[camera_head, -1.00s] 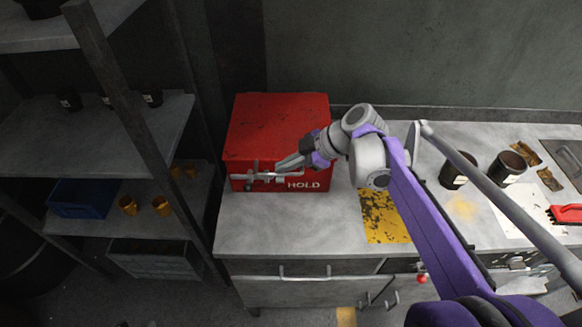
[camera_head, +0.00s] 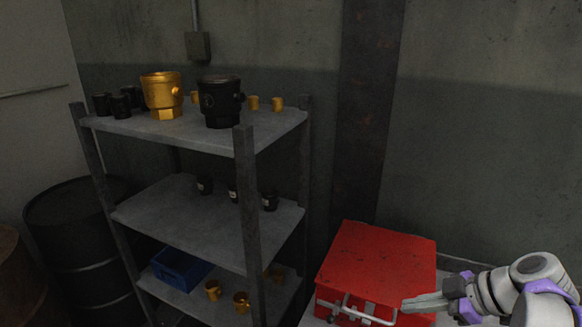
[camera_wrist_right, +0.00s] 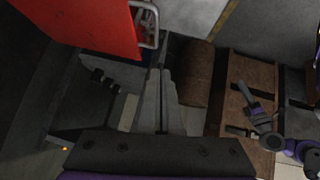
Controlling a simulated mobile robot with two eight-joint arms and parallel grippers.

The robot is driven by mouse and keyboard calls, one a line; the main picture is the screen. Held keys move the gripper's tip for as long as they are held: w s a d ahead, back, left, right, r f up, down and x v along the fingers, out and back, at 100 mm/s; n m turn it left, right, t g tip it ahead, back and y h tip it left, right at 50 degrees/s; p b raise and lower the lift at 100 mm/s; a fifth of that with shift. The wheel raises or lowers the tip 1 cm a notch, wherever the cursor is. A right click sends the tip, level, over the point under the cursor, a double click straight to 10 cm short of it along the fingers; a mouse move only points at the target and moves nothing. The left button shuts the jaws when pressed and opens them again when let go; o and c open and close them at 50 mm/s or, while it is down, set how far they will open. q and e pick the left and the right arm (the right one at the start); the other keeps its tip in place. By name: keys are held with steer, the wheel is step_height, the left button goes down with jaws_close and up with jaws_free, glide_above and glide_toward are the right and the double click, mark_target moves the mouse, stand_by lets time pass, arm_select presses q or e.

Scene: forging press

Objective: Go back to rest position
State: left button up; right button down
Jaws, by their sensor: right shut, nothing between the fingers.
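My right gripper (camera_head: 410,303) is at the lower right of the head view, its fingers together and empty, pointing left in front of the red box (camera_head: 385,255). In the head view the fingertips overlap the box's front near its metal handle (camera_head: 360,310); I cannot tell whether they touch. In the right wrist view the shut fingers (camera_wrist_right: 161,75) point up the picture, with the red box (camera_wrist_right: 95,22) at upper left and its handle beside them. A grey and purple arm, seemingly my left, shows at the right of the wrist view; its gripper (camera_wrist_right: 245,95) is small and dark.
A metal shelf unit (camera_head: 200,130) stands left of the box, holding gold and black cups and a blue bin (camera_head: 180,268). A dark barrel (camera_head: 75,235) is at far left. The wall is close behind.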

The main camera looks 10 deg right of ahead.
steer(key=s+a+f+m+h, duration=0.3)
steer(key=s+a+f+m, duration=0.2)
steer(key=f, duration=0.3)
steer(key=s+a+f+m+h, duration=0.3)
steer(key=s+a+f+m, duration=0.2)
steer(key=f, duration=0.4)
steer(key=shift+a+f+m, duration=0.2)
steer(key=shift+a+m, duration=0.5)
steer(key=shift+m, duration=0.4)
